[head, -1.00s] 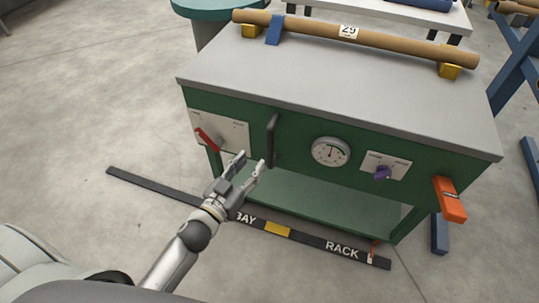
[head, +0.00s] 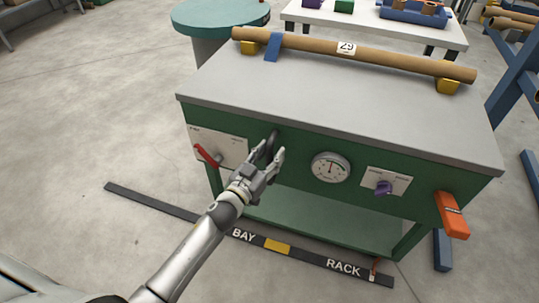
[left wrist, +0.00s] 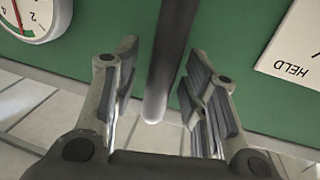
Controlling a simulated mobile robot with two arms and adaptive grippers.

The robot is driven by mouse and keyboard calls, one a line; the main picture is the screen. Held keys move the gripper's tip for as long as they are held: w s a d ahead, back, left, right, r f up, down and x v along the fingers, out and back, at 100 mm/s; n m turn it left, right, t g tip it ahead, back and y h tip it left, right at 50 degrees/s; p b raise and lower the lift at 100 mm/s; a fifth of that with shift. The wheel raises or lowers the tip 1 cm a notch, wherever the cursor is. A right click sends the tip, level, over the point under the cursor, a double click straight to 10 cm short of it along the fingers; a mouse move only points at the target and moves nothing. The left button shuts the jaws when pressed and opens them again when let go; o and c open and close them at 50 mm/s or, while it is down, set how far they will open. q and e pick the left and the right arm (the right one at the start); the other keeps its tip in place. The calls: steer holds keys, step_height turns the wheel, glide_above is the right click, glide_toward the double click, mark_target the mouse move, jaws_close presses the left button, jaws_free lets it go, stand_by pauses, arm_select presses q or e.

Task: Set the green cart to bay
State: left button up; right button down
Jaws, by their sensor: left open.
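The green cart (head: 300,205) has a flat grey top (head: 330,95) and stands over a dark floor strip (head: 160,203) marked BAY to the left and RACK to the right, with a yellow patch between. A small orange-red pointer (head: 374,266) hangs by the cart at the RACK end. A dark upright handle (head: 272,143) is on the cart's front; it also shows in the left wrist view (left wrist: 171,70). My left gripper (head: 268,152) is open, with its fingers on both sides of the handle. Contact is not clear. My right gripper is out of view.
The cart's front carries a red lever (head: 206,155), a dial (head: 330,167), a purple knob (head: 383,188) and an orange block (head: 452,215). A brown tube (head: 400,60) marked 29 lies on top. A round teal table (head: 215,15) stands behind. The left floor is clear.

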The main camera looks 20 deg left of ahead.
arm_select(q)
steer(key=shift+c, duration=0.5)
jaws_close()
steer(key=shift+a, duration=0.15)
